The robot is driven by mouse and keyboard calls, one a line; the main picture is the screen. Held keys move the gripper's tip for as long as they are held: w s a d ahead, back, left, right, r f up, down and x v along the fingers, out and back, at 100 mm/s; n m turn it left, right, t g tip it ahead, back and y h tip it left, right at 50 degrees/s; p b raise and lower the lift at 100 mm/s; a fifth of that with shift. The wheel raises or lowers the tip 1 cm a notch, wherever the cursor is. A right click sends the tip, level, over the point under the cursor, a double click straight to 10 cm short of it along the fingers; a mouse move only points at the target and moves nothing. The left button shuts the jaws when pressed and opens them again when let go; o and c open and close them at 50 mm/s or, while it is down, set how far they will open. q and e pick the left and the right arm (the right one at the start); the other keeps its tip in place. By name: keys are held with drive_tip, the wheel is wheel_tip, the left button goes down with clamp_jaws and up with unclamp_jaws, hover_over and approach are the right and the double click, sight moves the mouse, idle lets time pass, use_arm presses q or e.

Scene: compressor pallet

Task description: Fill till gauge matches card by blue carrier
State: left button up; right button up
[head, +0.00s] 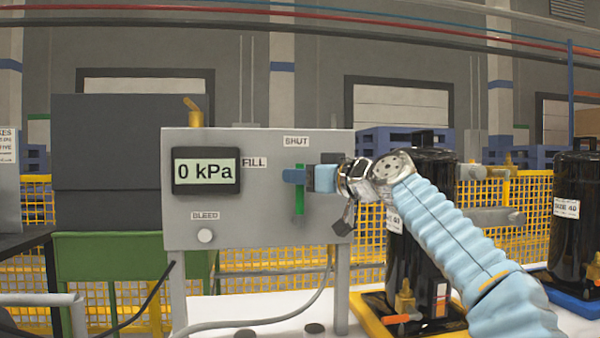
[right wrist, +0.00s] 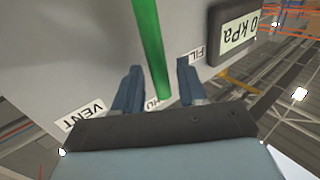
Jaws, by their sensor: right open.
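The grey panel (head: 262,230) carries a gauge (head: 206,170) reading 0 kPa. Its green lever (head: 299,204) hangs vertically below the SHUT label (head: 296,141), with FILL to its left. My right gripper (head: 298,176) is at the lever. In the right wrist view, the green lever (right wrist: 149,40) passes between the open fingers (right wrist: 157,88), with a gap on both sides. A blue carrier (head: 567,297) at the far right bears a black compressor (head: 565,240) with a white label (head: 566,207), its small print unclear. My left gripper is out of view.
A yellow carrier (head: 371,312) with another black compressor (head: 432,240) stands behind my right arm. A BLEED button (head: 205,235) is at the panel's lower left. A grey hose (head: 262,318) runs below the panel. Yellow mesh fencing (head: 250,262) stands behind.

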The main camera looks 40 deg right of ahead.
drive_tip(key=shift+w, duration=0.45)
drive_tip(key=shift+c, duration=0.3)
clamp_jaws()
